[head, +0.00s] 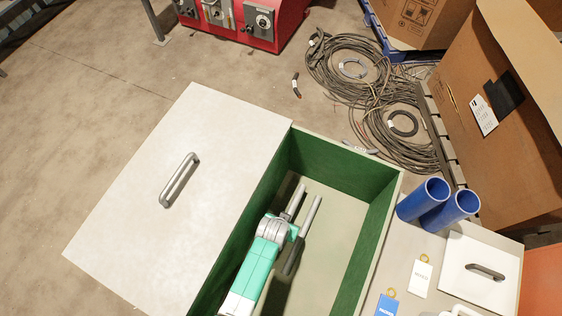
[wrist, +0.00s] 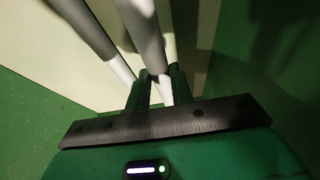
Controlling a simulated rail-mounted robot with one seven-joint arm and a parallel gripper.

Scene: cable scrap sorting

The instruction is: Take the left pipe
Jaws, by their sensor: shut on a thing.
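Two grey pipes are inside the open green box (head: 335,165). In the head view, the left pipe (head: 296,200) runs up from the end of my gripper (head: 278,228), and the right pipe (head: 312,214) stands just beside it, apart. In the wrist view, my gripper's fingers (wrist: 155,88) are closed around one grey pipe (wrist: 145,35), with its pale end between them. The other pipe (wrist: 84,28) passes to the left of the fingers, outside them. The held pipe appears to be the left one in the head view; the gripper hides its lower part.
A pale lid with a handle (head: 185,165) lies left of the box. The box walls stand close around my gripper. Two blue cylinders (head: 425,197), tags (head: 421,276) and a white lidded piece (head: 478,268) are at right. Coiled cables (head: 365,85) lie behind the box.

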